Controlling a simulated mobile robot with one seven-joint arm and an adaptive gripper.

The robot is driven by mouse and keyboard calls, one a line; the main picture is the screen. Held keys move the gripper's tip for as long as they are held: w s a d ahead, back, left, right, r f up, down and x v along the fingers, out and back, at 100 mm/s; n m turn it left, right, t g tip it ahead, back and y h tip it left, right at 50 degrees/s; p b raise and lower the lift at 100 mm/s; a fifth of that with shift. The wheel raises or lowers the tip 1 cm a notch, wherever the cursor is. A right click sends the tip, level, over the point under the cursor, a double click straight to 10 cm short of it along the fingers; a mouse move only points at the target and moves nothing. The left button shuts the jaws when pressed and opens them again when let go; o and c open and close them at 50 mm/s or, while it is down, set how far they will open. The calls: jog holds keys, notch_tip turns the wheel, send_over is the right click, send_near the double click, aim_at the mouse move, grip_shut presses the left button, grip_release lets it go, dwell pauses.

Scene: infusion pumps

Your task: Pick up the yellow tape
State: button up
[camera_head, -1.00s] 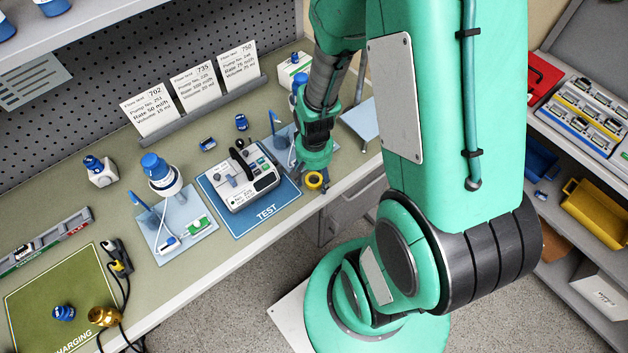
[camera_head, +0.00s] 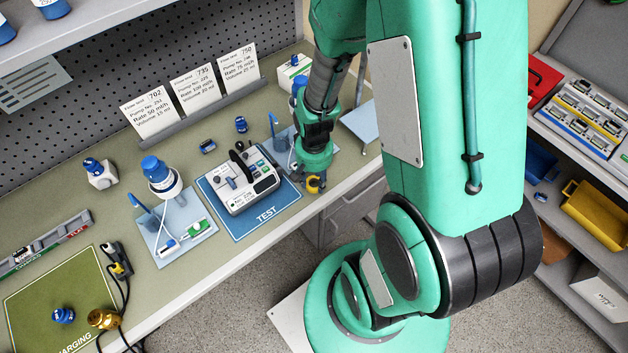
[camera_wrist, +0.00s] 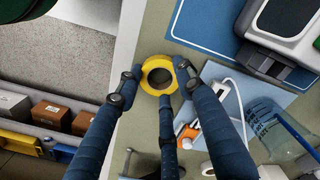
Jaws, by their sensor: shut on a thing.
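The yellow tape (camera_wrist: 148,84) is a ring with a dark hole, and in the wrist view it sits between the fingers of my gripper (camera_wrist: 156,84). The fingers press on it from both sides, with a third finger below. In the head view the tape (camera_head: 313,185) shows partly behind my gripper (camera_head: 312,182), beside the right edge of the blue TEST mat near the bench's front edge. I cannot tell whether the tape touches the bench.
A white pump (camera_head: 240,180) stands on the TEST mat (camera_head: 262,217) just left of my gripper. A light blue pad (camera_head: 187,236) with a blue-capped bottle (camera_head: 160,176) lies further left. The bench's front edge is close. A yellow bin (camera_head: 597,212) stands on the right shelf.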

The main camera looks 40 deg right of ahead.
jog(key=shift+r, duration=0.55)
jog(key=shift+s+a+r+p, duration=0.1)
jog(key=shift+s+r+p, duration=0.15)
jog(key=shift+r, duration=0.4)
jog(key=shift+s+r+p, duration=0.1)
jog(key=shift+r+p, duration=0.2)
jog(key=shift+r, duration=0.3)
jog(key=s+a+p, duration=0.1)
jog(key=s+a, duration=0.1)
jog(key=s, duration=0.5)
jog(key=s+a+r+p, duration=0.1)
jog(key=s+a, duration=0.1)
jog(key=s, duration=0.5)
jog(key=shift+s+a, duration=0.25)
jog(key=shift+r, duration=0.1)
